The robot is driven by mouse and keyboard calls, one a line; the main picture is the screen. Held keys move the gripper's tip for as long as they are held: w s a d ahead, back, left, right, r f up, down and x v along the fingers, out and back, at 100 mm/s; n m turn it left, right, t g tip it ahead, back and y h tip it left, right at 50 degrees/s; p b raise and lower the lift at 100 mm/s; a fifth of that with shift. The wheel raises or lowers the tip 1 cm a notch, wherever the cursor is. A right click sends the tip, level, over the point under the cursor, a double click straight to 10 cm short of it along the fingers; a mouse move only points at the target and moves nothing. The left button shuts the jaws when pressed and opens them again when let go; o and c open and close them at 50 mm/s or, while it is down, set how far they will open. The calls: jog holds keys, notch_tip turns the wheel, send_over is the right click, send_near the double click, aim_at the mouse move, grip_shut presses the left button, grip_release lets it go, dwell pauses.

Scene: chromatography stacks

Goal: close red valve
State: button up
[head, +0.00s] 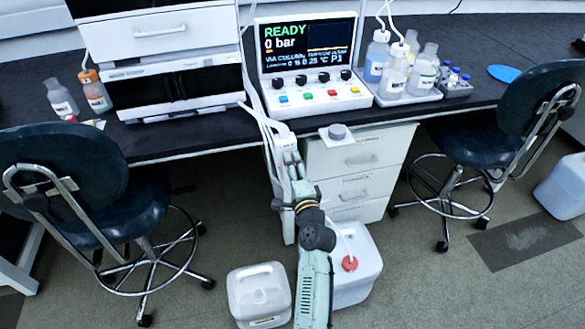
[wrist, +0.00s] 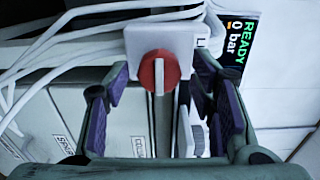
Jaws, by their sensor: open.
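The red valve (wrist: 158,72) shows in the wrist view as a round red knob on a white square plate. A pale bar runs upright over the knob, in line with the picture's vertical. My gripper (wrist: 160,82) is open. Its purple-padded fingers stand left and right of the knob, with a gap on both sides, and nothing is held. In the head view my gripper (head: 286,148) is at the bench's front edge, below the display. The red valve cannot be made out there; my gripper and arm cover that spot.
White tubes (wrist: 60,45) run close to the left finger. White drawers (head: 358,165) stand right of my arm. A grey knob (head: 338,131) sits on a small plate at the bench edge. A red-capped jug (head: 357,280), a white can (head: 258,295) and two chairs stand nearby.

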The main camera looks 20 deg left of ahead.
jog(key=v, duration=0.7)
jog(key=shift+s+d, duration=0.15)
jog(key=shift+s, duration=0.1)
dwell(0.5)
